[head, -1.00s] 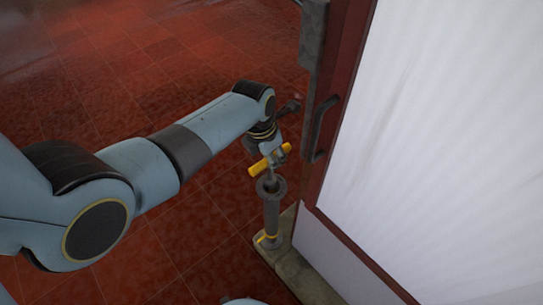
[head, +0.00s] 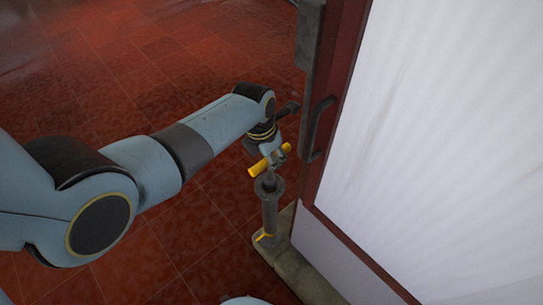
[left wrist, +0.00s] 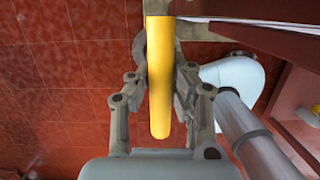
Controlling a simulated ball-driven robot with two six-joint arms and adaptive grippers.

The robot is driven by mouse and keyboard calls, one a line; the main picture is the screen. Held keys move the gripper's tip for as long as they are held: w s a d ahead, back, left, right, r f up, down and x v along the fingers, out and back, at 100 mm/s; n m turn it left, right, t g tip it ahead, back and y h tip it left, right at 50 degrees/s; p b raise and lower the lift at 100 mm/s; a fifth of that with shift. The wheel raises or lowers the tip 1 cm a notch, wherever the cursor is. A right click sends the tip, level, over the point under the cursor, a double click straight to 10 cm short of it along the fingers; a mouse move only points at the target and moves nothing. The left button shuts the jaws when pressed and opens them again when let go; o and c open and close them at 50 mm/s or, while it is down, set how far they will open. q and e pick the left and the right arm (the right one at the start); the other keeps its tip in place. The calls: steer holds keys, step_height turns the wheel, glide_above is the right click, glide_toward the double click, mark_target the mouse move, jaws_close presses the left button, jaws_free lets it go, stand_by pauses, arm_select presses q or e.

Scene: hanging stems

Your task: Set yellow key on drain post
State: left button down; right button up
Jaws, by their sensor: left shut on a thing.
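The yellow key (head: 262,165) has a thick yellow crossbar, and a short grey stem shows below it. My left gripper (head: 278,156) is shut on the crossbar, holding it just above the drain post. The crossbar also shows in the left wrist view (left wrist: 159,85), between the two fingers of my left gripper (left wrist: 160,92). The drain post (head: 270,212) is a grey upright pipe with a wide collar at its top. The stem meets the collar opening in the head view; how deep it sits I cannot tell. My right gripper is not in view.
The post stands on a stone kerb (head: 315,275) with a yellow mark at its foot. Close on the right is a white panel (head: 440,130) in a dark red frame with a dark handle (head: 318,128). Open red tiled floor (head: 110,90) lies to the left.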

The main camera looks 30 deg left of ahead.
mark_target(272, 178)
arm_select(q)
steer(key=shift+f, duration=0.2)
steer(key=shift+f+b, duration=0.7)
steer(key=shift+f, duration=0.2)
steer(key=shift+f+b, duration=0.45)
stand_by(0.4)
steer(key=shift+f, duration=0.35)
steer(key=shift+f+b, duration=0.3)
steer(key=shift+b, duration=0.1)
steer(key=shift+f, duration=0.35)
steer(key=shift+f+b, duration=0.1)
steer(key=shift+b, duration=0.2)
steer(key=shift+f, duration=0.1)
stand_by(0.6)
